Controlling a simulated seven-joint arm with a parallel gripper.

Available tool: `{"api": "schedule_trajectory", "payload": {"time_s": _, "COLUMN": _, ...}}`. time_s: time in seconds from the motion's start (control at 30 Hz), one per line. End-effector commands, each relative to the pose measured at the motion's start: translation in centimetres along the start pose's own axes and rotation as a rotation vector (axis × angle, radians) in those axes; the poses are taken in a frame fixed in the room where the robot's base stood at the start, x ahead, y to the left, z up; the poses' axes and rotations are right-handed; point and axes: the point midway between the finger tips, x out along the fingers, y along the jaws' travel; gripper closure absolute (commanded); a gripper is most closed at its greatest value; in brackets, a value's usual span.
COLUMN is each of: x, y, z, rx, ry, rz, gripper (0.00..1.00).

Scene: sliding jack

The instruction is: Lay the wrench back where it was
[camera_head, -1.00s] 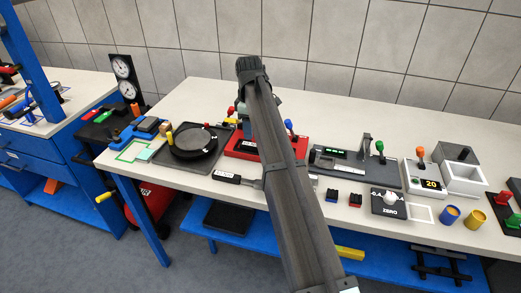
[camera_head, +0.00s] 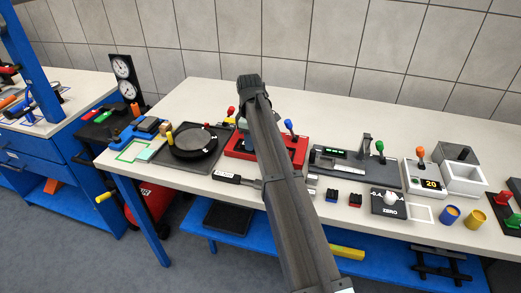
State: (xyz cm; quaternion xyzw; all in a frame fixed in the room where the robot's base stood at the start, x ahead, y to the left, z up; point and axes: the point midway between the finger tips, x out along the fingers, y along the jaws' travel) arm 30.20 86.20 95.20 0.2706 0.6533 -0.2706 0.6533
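A flat tool with a dark handle and a grey end (camera_head: 228,177) lies near the front edge of the bench, left of my arm. It may be the wrench, but it is too small to be sure. My dark arm rises from the bottom and crosses the middle of the view. It covers part of the red fixture (camera_head: 296,149), which has a red-knobbed lever (camera_head: 231,111) and a blue-knobbed lever (camera_head: 289,124). My gripper's fingers do not show; they seem hidden behind the arm. I cannot see whether anything is held.
A round black pan-like part (camera_head: 192,141) sits on a dark tray left of the red fixture. The back of the bench is clear.

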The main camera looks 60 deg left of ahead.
Motion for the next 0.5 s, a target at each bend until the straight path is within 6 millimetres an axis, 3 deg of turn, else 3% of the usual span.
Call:
{"api": "schedule_trajectory", "payload": {"time_s": 0.27, "x": -0.02, "y": 0.01, "z": -0.01, "rx": 0.000, "ry": 0.000, "rz": 0.000, "gripper": 1.00}}
{"api": "schedule_trajectory", "payload": {"time_s": 0.5, "x": -0.11, "y": 0.02, "z": -0.01, "rx": 0.000, "ry": 0.000, "rz": 0.000, "gripper": 1.00}}
